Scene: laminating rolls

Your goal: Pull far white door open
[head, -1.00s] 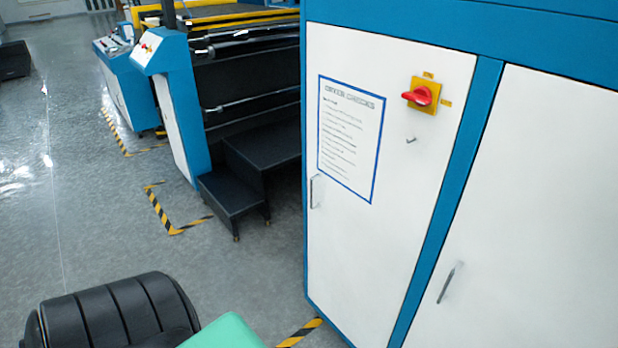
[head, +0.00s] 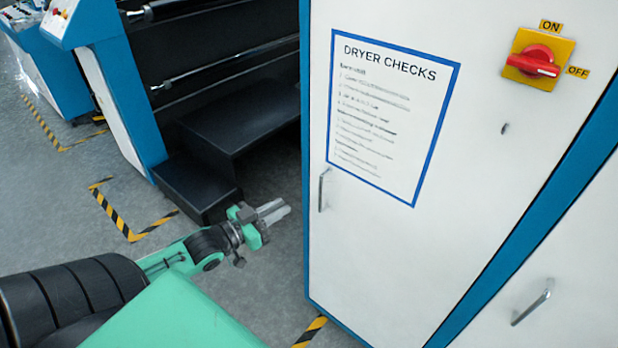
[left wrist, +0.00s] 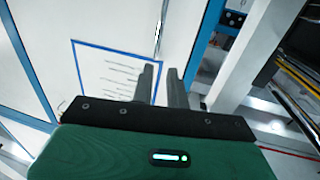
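The far white door (head: 400,235) carries a blue-framed "DRYER CHECKS" sheet (head: 390,115) and looks shut in its blue frame. Its upright metal handle (head: 323,189) is near the left edge. My left gripper (head: 282,212) is left of the handle and slightly lower in the picture, apart from it. In the left wrist view, its two dark fingers (left wrist: 162,70) are parted with nothing between them. The handle (left wrist: 158,40) shows beyond the fingertips, with the door (left wrist: 110,25) to the left. My right gripper is not in view.
A near white door (head: 570,270) with its own handle (head: 532,308) is at right. A red switch on a yellow plate (head: 540,60) is on the far door. Black steps (head: 235,140) stand behind my left gripper. Grey floor (head: 60,210) is clear at left.

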